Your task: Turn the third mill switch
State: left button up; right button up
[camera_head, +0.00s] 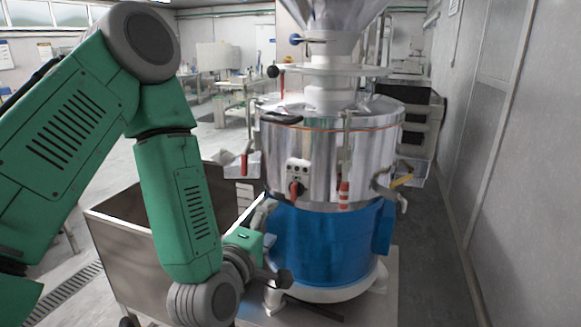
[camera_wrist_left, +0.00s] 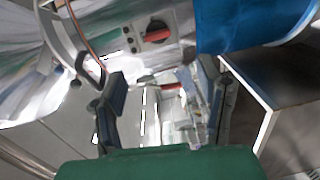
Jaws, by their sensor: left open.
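The mill has a shiny steel drum (camera_head: 325,160) on a blue lower body (camera_head: 335,245). A small panel on the drum front carries a red rotary switch (camera_head: 296,188) with small buttons above it. In the left wrist view the red switch (camera_wrist_left: 157,32) shows near the top, beyond the fingertips. I cannot tell whether this is the third switch. My left gripper (camera_head: 274,243) is open and empty, below the switch panel and in front of the blue body. In the left wrist view its two fingers (camera_wrist_left: 163,92) are spread apart. My right gripper is not in view.
A steel bin (camera_head: 120,235) stands left of the mill. Red-handled latches (camera_head: 344,192) and a yellow-handled lever (camera_head: 401,181) stick out from the drum. A grey wall (camera_head: 520,160) runs along the right, with open floor (camera_head: 425,255) between it and the mill.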

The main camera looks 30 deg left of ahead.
aim_at(293, 195)
pick_arm(q)
jog(key=shift+n+y, duration=0.4)
jog(key=shift+n, duration=0.1)
jog(key=x, duration=1.3)
jog(key=shift+w, duration=0.4)
jog(key=shift+d+r, duration=0.15)
jog(key=shift+d, duration=0.3)
jog(key=c, duration=1.2)
jog(key=shift+o, duration=0.3)
jog(key=shift+a, duration=0.15)
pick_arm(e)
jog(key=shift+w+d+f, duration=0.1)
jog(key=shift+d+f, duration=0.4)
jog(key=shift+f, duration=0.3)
